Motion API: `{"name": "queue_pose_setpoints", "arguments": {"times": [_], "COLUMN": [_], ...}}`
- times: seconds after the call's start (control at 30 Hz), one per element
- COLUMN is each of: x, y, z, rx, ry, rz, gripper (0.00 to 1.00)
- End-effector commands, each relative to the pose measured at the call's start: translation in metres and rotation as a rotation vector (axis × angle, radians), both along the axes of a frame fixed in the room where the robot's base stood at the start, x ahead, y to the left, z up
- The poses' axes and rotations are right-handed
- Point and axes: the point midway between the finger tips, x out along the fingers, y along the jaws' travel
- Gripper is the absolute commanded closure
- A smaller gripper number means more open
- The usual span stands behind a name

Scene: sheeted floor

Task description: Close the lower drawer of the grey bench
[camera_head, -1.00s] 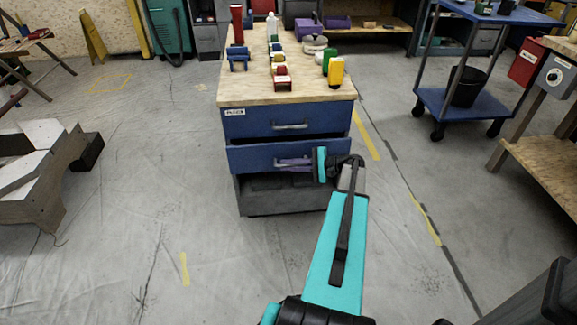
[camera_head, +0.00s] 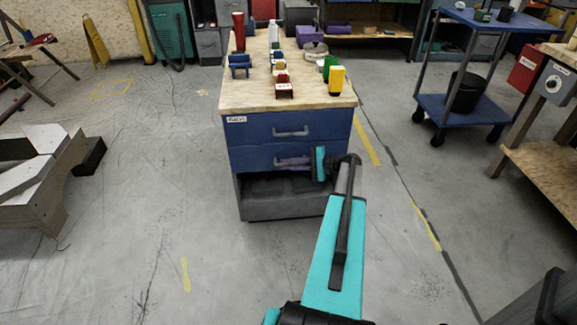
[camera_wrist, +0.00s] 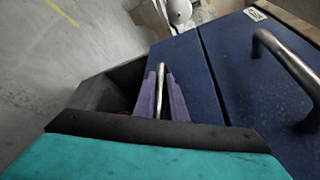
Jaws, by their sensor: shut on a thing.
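The grey bench (camera_head: 268,208) stands ahead with a wooden top and two blue drawer fronts. The upper drawer (camera_head: 255,131) looks shut. The lower drawer (camera_head: 245,157) sits about flush under it; a small leftover gap cannot be ruled out. My gripper (camera_head: 282,162), with purple fingers, reaches the lower drawer's front from the right. In the wrist view, my gripper (camera_wrist: 161,98) is shut on the metal handle (camera_wrist: 161,72) of the lower drawer (camera_wrist: 183,62), one finger on each side. The upper drawer's handle (camera_wrist: 285,62) is clear to the right.
Below the drawers is an open dark bay. Blocks, bottles and a pot (camera_head: 315,50) stand on the wooden top (camera_head: 240,98). A blue trolley (camera_head: 455,108) stands to the right, grey-white blocks (camera_head: 35,175) to the left. The floor in front is clear.

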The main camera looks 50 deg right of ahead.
Motion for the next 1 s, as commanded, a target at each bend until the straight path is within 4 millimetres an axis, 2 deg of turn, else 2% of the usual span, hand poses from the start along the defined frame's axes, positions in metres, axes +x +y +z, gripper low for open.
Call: {"name": "queue_pose_setpoints", "arguments": {"times": [0.2,0.23,0.33,1.0], "x": [0.0047,0.0048,0.0046,0.0004], "y": [-0.0049,-0.0049,-0.0046,-0.0041], "z": [0.0020,0.0021,0.0020,0.0021], "rx": [-0.009,-0.009,-0.007,-0.005], "ry": [-0.007,-0.007,-0.007,-0.003], "rz": [-0.013,-0.013,-0.012,-0.008], "gripper": [1.00,0.88,0.71,0.70]}}
